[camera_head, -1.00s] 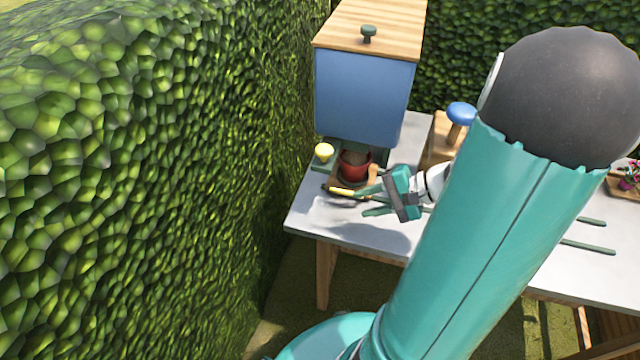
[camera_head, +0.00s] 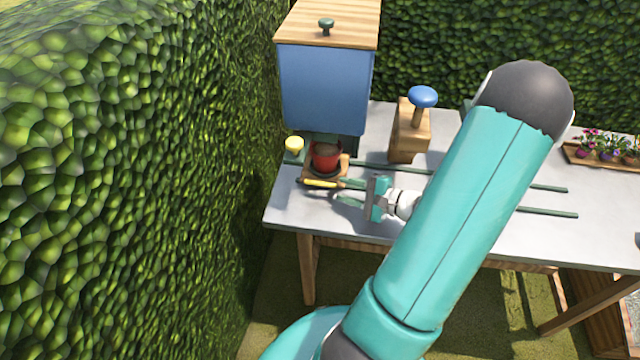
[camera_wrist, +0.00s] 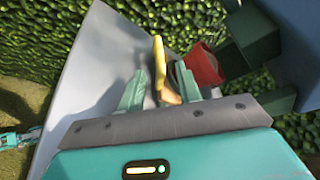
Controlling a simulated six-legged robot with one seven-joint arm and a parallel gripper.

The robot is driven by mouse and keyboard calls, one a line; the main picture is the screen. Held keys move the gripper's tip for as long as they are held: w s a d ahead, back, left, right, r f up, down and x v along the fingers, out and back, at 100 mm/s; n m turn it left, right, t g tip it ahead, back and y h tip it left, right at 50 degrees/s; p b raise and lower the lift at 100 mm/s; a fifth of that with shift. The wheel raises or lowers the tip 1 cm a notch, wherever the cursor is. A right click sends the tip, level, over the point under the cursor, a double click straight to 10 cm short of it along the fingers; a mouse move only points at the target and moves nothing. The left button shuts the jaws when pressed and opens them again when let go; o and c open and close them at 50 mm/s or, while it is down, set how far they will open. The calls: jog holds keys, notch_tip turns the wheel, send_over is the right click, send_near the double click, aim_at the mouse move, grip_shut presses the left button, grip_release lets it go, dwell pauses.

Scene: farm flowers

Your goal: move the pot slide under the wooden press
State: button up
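The pot slide (camera_head: 342,173) is a small wooden carriage with a yellow handle (camera_head: 320,183) on its near side. It carries a red pot (camera_head: 326,158) filled with brown soil, at the front of the blue box. The wooden press (camera_head: 408,146), a wooden block with a blue knob (camera_head: 422,96), stands to the right of the slide. My gripper (camera_head: 339,191) is low over the table, just right of the handle. In the wrist view its two fingers (camera_wrist: 160,90) are spread, with the yellow handle (camera_wrist: 158,58) seen between their tips. Contact cannot be told.
A blue box (camera_head: 325,90) with a wooden top stands behind the slide. A yellow knob (camera_head: 294,144) is to its left. Green rails (camera_head: 545,211) run rightward along the grey table (camera_head: 470,235). A flower tray (camera_head: 590,158) sits at the right. A hedge (camera_head: 130,180) closes the left side.

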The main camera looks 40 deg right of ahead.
aim_at(327, 185)
jog(key=x, duration=0.8)
jog(key=shift+a, duration=0.1)
grip_shut()
